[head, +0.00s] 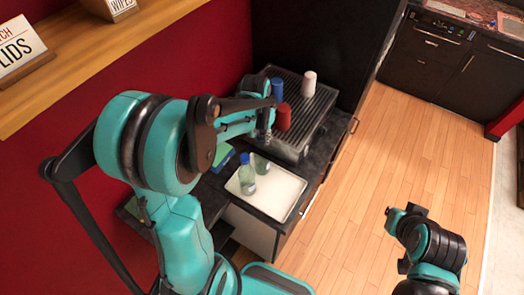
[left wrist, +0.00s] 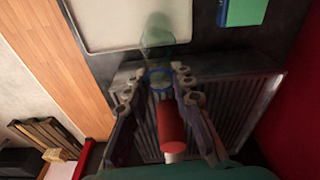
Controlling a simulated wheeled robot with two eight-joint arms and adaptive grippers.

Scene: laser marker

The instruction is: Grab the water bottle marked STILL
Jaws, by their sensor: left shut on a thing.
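My left gripper (left wrist: 158,80) reaches down over the counter and is shut on a clear greenish bottle with a blue ring (left wrist: 160,77). In the head view this greenish bottle (head: 262,165) shows below my left gripper (head: 267,130), at the far edge of a white tray (head: 285,199). A second clear bottle with a blue cap (head: 246,176) stands on the tray, just left of it. No label is readable on either bottle, so I cannot tell which is marked STILL.
Behind the bottles is a ribbed metal drip tray (head: 318,98) with a red cup (head: 283,117), a blue cup (head: 277,89) and a white cup (head: 309,80). A green and blue item (head: 221,155) lies left of the white tray. The wooden floor (head: 400,150) is clear.

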